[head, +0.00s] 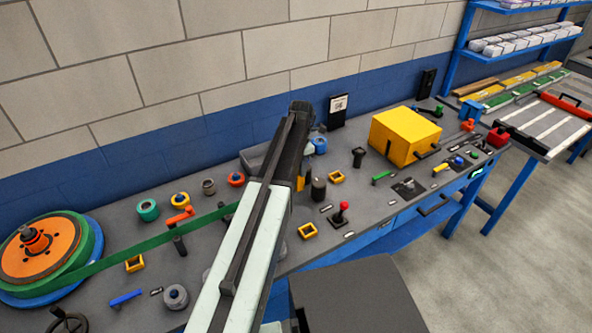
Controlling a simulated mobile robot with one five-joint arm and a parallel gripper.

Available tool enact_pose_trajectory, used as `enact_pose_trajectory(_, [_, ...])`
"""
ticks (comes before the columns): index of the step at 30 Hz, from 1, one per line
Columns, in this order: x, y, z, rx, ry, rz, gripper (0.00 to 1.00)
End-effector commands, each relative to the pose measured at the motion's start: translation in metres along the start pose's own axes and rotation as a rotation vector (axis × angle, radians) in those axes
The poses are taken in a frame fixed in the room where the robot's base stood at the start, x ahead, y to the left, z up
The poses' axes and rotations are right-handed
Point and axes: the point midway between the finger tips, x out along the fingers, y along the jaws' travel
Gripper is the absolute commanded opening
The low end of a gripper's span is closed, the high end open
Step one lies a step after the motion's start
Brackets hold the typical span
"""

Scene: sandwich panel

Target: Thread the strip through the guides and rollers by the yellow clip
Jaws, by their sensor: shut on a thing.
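The green strip (150,243) runs from the reel (40,245) at the left, rising to the right over the bench, and goes behind my pale arm. A small yellow part, apparently the yellow clip (300,183), shows at the arm's right edge, at my dark gripper (303,172). The gripper is shut on it; its fingertips are mostly hidden by my arm. Yellow square guides stand on the bench: one under the strip (134,263), one right of the gripper (337,176), one nearer (308,230). A grey roller (176,297) and a dark roller (318,188) stand nearby.
Green (148,210), yellow-blue (180,200) and orange (236,179) rollers line the back. An orange lever (180,217), a red-knobbed stick (342,213) and a large yellow box (405,137) stand up from the bench (240,260). A wall closes the back.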

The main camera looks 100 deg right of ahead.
Motion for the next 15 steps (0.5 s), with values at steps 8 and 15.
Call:
enact_pose_trajectory(8, [0.0,0.001,0.021,0.001,-0.002,0.0,0.0])
enact_pose_trajectory(15, [0.0,0.001,0.033,0.0,-0.001,0.0,0.0])
